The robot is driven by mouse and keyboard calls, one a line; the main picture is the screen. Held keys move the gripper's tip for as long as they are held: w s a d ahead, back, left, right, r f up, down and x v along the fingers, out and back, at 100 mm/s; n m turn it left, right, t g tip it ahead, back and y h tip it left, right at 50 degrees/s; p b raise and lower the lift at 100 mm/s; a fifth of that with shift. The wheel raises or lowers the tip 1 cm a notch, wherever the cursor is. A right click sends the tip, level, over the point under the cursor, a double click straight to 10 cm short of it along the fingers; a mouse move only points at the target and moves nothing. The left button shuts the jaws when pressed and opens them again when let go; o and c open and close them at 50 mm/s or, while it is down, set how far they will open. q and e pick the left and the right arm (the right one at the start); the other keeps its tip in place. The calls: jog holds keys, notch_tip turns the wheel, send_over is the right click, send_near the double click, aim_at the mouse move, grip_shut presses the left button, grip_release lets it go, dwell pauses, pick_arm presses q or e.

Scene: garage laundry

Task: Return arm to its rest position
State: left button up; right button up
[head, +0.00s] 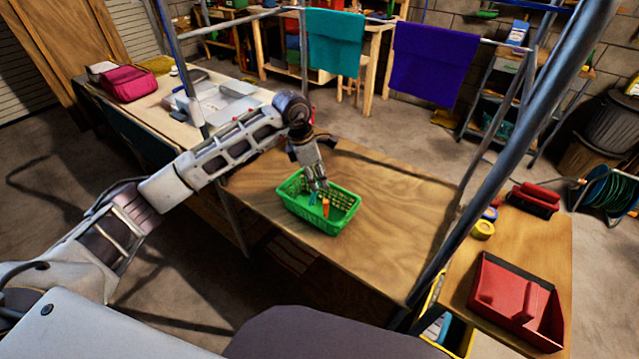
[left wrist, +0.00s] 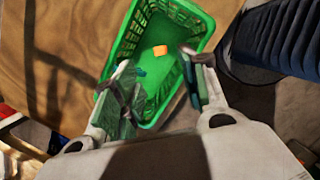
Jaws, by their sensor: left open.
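My left arm reaches in from the left in the head view. Its gripper (head: 318,188) points down over a green basket (head: 322,222) on the wooden table (head: 395,225). In the left wrist view the gripper (left wrist: 160,85) is open, with its two fingers apart above the basket (left wrist: 190,20) and nothing between them. A small orange thing (left wrist: 160,50) lies in the basket; orange also shows by the fingertips in the head view (head: 326,207). My right gripper is in neither view.
A metal frame with a teal towel (head: 335,42) and a purple towel (head: 432,62) stands around the table. A red open box (head: 500,295) and a yellow tape roll (head: 483,230) sit on a side table at right. The table right of the basket is clear.

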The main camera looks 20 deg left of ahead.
pick_arm(q)
jog(key=shift+r, duration=0.25)
dwell(0.4)
